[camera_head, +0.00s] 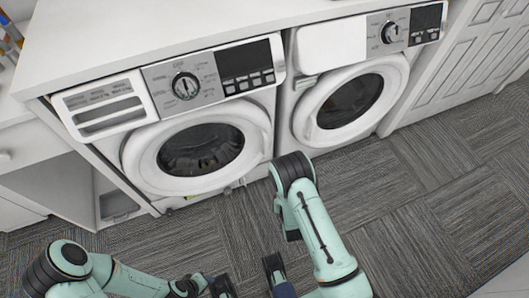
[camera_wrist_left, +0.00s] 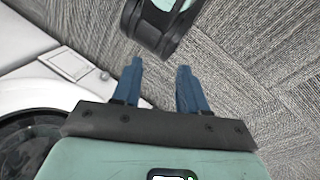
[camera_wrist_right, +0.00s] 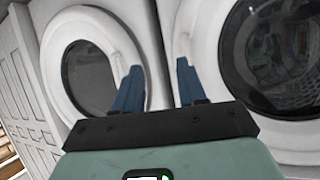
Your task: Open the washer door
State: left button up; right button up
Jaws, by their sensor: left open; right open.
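Two white front-loading machines stand side by side; I cannot tell for sure which is the washer. The left machine's round door (camera_head: 196,154) and the right machine's round door (camera_head: 350,103) both look shut. Both doors show in the right wrist view: the left machine's (camera_wrist_right: 270,60) at right, the right machine's (camera_wrist_right: 90,60) at left. My right gripper (camera_wrist_right: 158,82) is open and empty, facing the doors and apart from them. My left gripper (camera_wrist_left: 160,85) is open and empty, over carpet, with the machine front at its left. In the head view the fingers are only partly seen along the bottom edge.
The left machine has a slotted drawer (camera_head: 100,107) and a dial (camera_head: 185,86). A white worktop (camera_head: 150,30) covers the machines. Panelled cabinet doors (camera_head: 465,60) stand at right, an open cubby (camera_head: 50,190) at left. The carpet (camera_head: 420,210) is clear. My right arm crosses before the machines.

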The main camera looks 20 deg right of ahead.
aim_at(267, 145)
jog(key=w+r+t+b, duration=0.1)
jog(key=w, duration=0.5)
jog(key=w+r+n+t+b, duration=0.1)
jog(key=w+t+b, duration=0.1)
jog(key=w, duration=0.4)
jog(key=w+r+t+b, duration=0.2)
jog(key=w, duration=0.3)
jog(key=shift+w+d+n, duration=0.15)
jog(key=shift+w+n, duration=0.15)
jog(key=shift+w, duration=0.1)
pick_arm(q)
jog(key=w+a+f+t+y, duration=0.1)
jog(key=w+a+f, duration=0.2)
jog(key=w+f, duration=0.2)
jog(key=shift+w+f+t+b, duration=0.3)
jog(key=shift+f+b, duration=0.05)
jog(key=shift+f, duration=1.15)
pick_arm(e)
jog(key=shift+w+d, duration=0.15)
jog(key=shift+w, duration=0.55)
grip_shut()
